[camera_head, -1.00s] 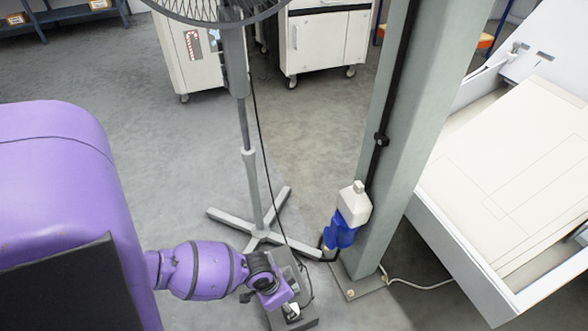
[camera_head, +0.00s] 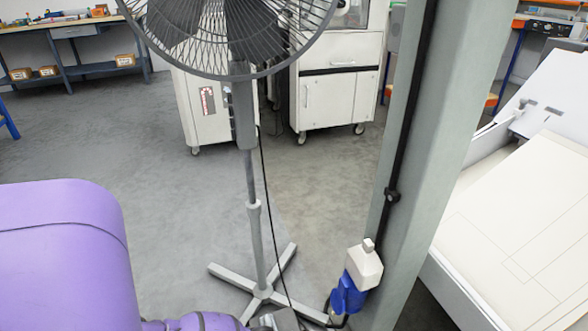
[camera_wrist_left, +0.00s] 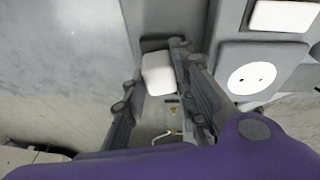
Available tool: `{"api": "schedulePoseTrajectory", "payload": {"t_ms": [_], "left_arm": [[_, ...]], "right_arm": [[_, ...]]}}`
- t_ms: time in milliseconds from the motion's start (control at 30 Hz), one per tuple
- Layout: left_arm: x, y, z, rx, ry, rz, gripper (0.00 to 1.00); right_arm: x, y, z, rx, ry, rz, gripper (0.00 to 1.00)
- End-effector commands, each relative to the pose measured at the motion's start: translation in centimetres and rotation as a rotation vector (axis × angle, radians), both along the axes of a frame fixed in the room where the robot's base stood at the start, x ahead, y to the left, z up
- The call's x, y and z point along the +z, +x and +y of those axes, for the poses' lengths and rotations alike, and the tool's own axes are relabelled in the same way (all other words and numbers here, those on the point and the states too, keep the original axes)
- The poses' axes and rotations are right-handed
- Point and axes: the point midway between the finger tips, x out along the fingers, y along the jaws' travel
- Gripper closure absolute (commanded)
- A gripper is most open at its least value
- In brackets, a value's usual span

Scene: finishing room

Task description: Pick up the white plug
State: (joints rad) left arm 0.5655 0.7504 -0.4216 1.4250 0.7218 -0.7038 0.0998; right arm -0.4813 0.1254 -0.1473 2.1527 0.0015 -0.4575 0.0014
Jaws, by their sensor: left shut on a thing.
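The white plug (camera_wrist_left: 158,74) shows in the left wrist view as a rounded white block. My left gripper (camera_wrist_left: 158,62) is shut on it, with a dark finger on each side. A grey socket block (camera_wrist_left: 232,62) with a round white two-hole outlet (camera_wrist_left: 254,78) lies just right of the fingers. Whether the plug is still seated in a socket I cannot tell. In the head view only part of my purple left arm shows at the lower left; its gripper is below the picture. My right gripper is in no view.
A pedestal fan (camera_head: 252,190) stands with its crossed foot near my left arm. A grey post (camera_head: 425,150) carries a black cable and a white box (camera_head: 364,268) above a blue connector (camera_head: 347,296). White cabinets (camera_head: 330,100) stand behind. A white machine (camera_head: 510,230) fills the right.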

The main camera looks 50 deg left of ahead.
Motion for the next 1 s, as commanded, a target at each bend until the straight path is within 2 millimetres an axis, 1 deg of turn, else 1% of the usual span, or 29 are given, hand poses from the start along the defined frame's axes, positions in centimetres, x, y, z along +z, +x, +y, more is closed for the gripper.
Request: {"api": "schedulePoseTrajectory", "payload": {"t_ms": [267,367,433,533,667,833,900,1000], "left_arm": [[0.2,-0.1,0.0,0.000,0.000,0.001,0.97],[0.9,0.0,0.0,0.000,0.000,0.000,0.97],[1.7,0.0,0.0,-0.001,0.000,0.000,0.97],[3.5,0.1,0.0,-0.001,0.000,-0.003,0.97],[6.2,-2.2,0.0,0.000,0.000,-0.001,0.97],[10.3,-5.6,0.0,-0.001,0.000,-0.001,0.97],[10.7,-7.7,0.0,0.000,-0.001,0.002,0.97],[11.6,-10.0,-0.1,0.000,0.000,0.003,0.97]], "right_arm": [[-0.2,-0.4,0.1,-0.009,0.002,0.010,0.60],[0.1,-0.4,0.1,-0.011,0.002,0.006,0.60],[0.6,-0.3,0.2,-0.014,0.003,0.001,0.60],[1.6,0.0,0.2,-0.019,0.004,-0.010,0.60],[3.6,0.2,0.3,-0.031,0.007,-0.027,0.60],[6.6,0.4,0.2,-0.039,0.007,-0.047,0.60],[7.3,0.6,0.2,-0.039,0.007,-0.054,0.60],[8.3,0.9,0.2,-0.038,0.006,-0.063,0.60]]}}
